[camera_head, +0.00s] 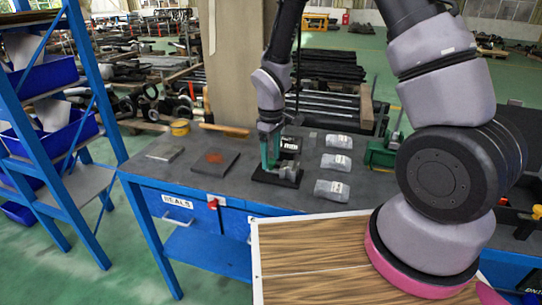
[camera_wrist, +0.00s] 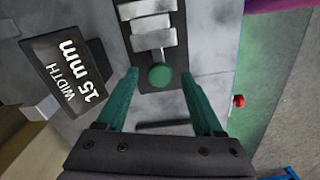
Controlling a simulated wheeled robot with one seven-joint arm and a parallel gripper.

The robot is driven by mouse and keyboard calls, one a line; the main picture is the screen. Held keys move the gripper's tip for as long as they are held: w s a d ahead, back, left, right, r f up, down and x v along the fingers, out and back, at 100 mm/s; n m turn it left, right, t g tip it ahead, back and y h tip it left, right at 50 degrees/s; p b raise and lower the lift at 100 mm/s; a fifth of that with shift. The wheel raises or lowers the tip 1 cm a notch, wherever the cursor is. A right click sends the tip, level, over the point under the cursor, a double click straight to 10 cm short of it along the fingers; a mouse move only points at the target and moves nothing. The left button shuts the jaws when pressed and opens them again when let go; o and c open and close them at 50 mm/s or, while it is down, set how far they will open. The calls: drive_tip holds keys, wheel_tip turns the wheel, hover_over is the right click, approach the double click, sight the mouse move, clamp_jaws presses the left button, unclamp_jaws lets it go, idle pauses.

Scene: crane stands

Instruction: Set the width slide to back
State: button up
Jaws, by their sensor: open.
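The width slide shows in the wrist view as a round green knob (camera_wrist: 160,77) at the near end of a dark track (camera_wrist: 150,45) crossed by pale metal bars. A black plate (camera_wrist: 70,68) reading "WIDTH 15 mm" stands to the left of it. My gripper (camera_wrist: 159,90) is open, its two green fingers on either side of the knob with gaps showing. I cannot tell the finger height over the knob. In the head view my gripper (camera_head: 269,140) is over the black stand base (camera_head: 277,178) on the bench and hides the knob.
A red knob (camera_wrist: 239,100) is at the right in the wrist view. A blue rack (camera_head: 90,100) stands left.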

clamp_jaws()
idle(1.3)
